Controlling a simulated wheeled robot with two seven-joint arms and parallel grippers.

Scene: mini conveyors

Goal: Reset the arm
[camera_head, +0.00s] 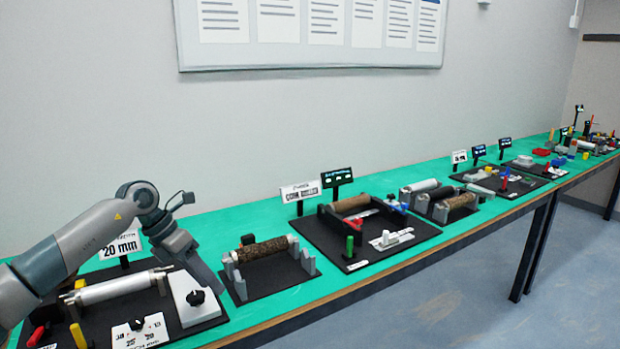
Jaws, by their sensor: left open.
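My left arm comes in from the left and bends down at the wrist. My left gripper (208,278) points down and to the right, above the white panel with a black knob (195,298) on the nearest conveyor station. It is open, and I see nothing held in it. Its fingertips show only in part, so I cannot tell whether they touch the panel. My right gripper is out of view.
The nearest station has a silver roller (118,287) and a "20 mm" sign (121,246). A brown-roller station (262,250) stands close on its right. More stations line the green table (235,215) rightward. Air above the table is free below the wall board (310,60).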

